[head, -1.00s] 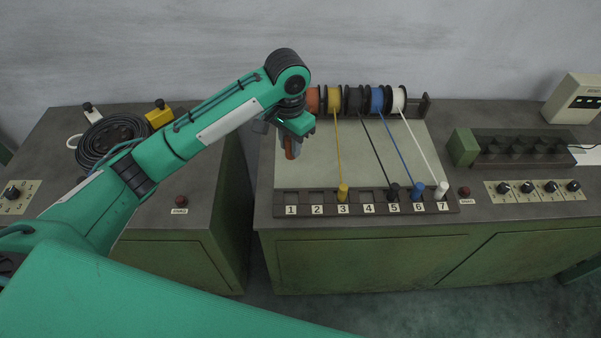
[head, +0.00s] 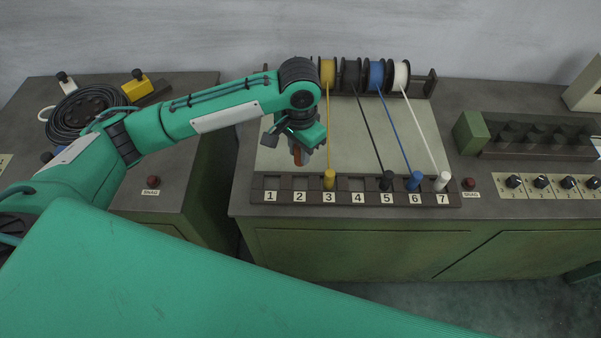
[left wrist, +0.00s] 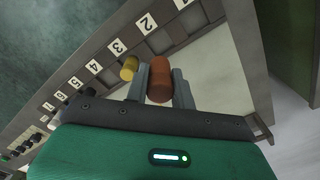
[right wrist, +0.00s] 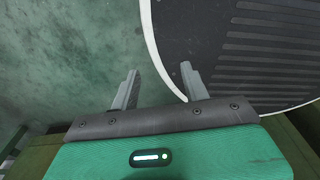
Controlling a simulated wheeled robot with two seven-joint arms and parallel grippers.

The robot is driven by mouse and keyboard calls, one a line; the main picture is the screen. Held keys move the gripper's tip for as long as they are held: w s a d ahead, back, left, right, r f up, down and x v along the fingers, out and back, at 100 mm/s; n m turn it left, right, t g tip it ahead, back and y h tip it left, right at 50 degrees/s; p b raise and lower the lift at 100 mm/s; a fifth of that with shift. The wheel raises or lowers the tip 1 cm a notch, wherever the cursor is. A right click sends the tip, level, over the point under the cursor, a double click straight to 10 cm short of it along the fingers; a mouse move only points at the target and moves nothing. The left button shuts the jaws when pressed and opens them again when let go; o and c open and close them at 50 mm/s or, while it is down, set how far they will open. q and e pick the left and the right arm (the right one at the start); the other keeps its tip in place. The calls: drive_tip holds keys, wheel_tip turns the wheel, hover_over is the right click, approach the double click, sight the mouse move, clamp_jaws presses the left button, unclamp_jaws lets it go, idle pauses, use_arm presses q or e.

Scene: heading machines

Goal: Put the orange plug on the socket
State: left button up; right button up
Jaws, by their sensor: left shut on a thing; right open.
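My left gripper (head: 298,152) is shut on the orange plug (left wrist: 160,80), which also shows under the gripper in the head view (head: 297,157). It holds the plug over the pale panel, behind the socket row (head: 255,197) and near numbers 2 and 3. Sockets 1, 2 and 4 look empty. The yellow plug (head: 329,179) is at 3, the black plug (head: 387,181) at 5, the blue plug (head: 415,181) at 6 and the white plug (head: 442,182) at 7. My right gripper (right wrist: 159,72) is open and empty; it shows only in the right wrist view.
Yellow (head: 328,72), black (head: 351,74), blue (head: 376,74) and white (head: 401,74) spools stand behind the panel, with cords running to the plugs. A coiled black cable (head: 85,112) lies on the left bench. A green-ended block (head: 469,133) stands at right.

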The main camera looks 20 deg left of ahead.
use_arm(q)
wheel_tip(320, 180, down, 5)
drive_tip(key=shift+f, duration=0.5)
wheel_tip(320, 180, down, 4)
drive_tip(key=shift+r+p, duration=0.15)
drive_tip(key=shift+p, duration=0.35)
drive_tip(key=shift+f, duration=0.4)
use_arm(e)
drive_tip(key=shift+w+d+r, duration=0.5)
drive_tip(key=shift+w+r, duration=0.15)
drive_tip(key=shift+w, duration=0.05)
use_arm(q)
drive_tip(key=shift+f, duration=0.1)
use_arm(e)
drive_tip(key=shift+r, duration=0.1)
use_arm(q)
drive_tip(key=o, duration=1)
use_arm(e)
drive_tip(key=shift+a, duration=0.3)
